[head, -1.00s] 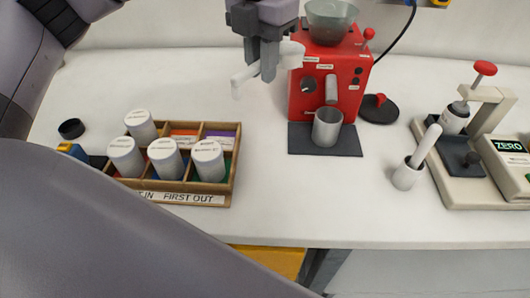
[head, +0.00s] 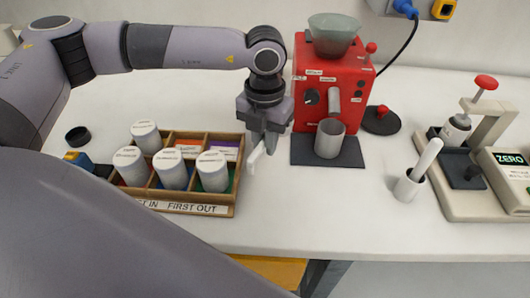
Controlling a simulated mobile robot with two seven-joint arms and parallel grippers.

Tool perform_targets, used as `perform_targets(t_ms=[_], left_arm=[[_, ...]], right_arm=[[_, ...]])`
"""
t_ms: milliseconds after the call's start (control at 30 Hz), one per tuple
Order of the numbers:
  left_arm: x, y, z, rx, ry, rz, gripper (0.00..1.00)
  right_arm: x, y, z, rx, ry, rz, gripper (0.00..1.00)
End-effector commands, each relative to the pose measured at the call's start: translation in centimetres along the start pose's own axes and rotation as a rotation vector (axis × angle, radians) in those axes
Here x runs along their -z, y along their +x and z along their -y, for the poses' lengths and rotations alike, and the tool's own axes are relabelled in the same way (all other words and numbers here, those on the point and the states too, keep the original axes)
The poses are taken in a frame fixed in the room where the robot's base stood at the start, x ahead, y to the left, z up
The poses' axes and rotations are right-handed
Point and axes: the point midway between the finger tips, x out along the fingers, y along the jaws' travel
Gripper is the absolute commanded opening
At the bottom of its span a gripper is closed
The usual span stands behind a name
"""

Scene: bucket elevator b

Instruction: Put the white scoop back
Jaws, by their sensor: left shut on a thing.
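My left gripper (head: 262,141) points down between the wooden box and the red machine, above the white table. It is shut on the white scoop (head: 255,159), whose pale end sticks out below and to the left of the fingers. The rest of the scoop is hidden by the fingers. The scoop seems to hang above the table, just right of the box. My right gripper is not in view.
The wooden box (head: 226,211) holds several white-lidded canisters. The red machine (head: 308,114) has a metal cup (head: 329,138) in front.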

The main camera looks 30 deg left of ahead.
Motion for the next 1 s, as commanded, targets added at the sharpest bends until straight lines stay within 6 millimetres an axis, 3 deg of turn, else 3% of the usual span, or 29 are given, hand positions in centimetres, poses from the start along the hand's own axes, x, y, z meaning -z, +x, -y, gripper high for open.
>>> perform_targets(t_ms=[333,767,800,833,1000], left_arm=[[0.1,4.2,0.0,-0.001,0.001,-0.002,0.00],[0.0,5.1,0.0,-0.001,0.001,0.000,0.00],[0.0,4.9,0.0,-0.001,0.001,0.000,0.32],[0.0,4.8,0.0,-0.001,0.001,0.000,0.41],[0.0,4.8,0.0,-0.001,0.000,0.000,0.44]], right_arm=[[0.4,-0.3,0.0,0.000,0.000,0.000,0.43],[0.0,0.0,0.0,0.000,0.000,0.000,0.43],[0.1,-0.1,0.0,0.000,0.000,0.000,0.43],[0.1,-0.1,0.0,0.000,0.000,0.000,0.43],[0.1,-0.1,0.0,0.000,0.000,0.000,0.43]])
